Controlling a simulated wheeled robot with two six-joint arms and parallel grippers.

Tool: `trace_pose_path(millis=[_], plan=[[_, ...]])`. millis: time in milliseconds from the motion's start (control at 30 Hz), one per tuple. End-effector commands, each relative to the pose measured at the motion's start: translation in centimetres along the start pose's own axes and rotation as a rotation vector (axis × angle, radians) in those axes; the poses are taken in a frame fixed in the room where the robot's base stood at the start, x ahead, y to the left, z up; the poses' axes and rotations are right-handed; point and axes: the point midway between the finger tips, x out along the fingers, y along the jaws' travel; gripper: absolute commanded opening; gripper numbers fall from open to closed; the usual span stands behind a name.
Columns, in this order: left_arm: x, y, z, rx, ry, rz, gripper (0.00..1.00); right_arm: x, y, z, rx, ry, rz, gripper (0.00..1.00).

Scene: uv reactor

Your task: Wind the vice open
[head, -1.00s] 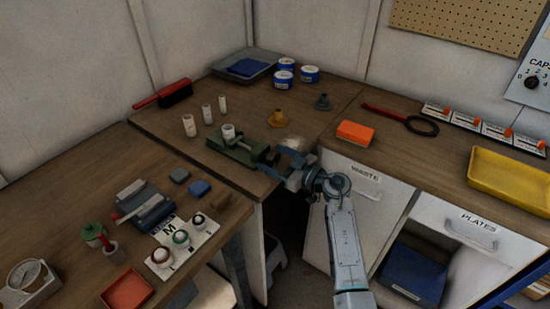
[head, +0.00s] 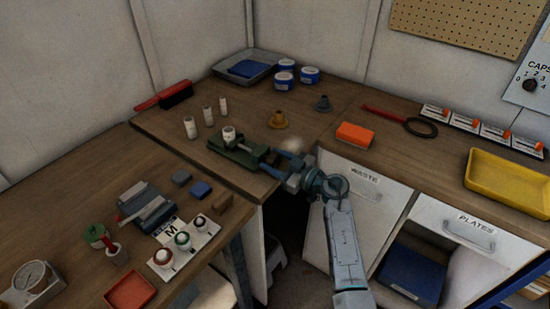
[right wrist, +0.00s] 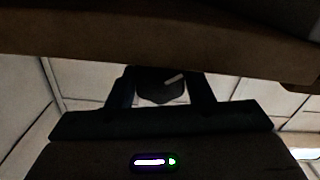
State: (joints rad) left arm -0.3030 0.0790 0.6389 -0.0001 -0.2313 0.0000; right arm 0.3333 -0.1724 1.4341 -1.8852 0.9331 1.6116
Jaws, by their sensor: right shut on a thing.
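The green vice (head: 226,151) sits at the front edge of the back bench, with a white cylinder (head: 229,134) standing at its jaws. My right gripper (head: 276,160) is at the vice's front end, shut on its handle; the grip itself is small and partly hidden in the head view. In the right wrist view, a dark rounded part with a pale bar, seemingly the vice handle (right wrist: 160,88), lies between the two dark fingers. The gap between the vice jaws is too small to judge. My left gripper is not in view.
An orange block (head: 355,134) lies to the right. The bench's front edge and the WASTE drawer (head: 366,178) are close to my right arm.

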Motion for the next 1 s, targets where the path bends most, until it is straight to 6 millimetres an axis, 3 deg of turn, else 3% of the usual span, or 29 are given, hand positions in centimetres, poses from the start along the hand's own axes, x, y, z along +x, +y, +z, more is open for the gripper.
trace_pose_path(millis=[400,1000], plan=[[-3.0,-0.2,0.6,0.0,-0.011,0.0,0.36,-0.1,0.0,-0.1,-0.302,-0.003,-0.001,0.24],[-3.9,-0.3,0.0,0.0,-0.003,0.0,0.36,-0.1,-0.1,0.2,-0.512,-0.004,-0.001,0.24]])
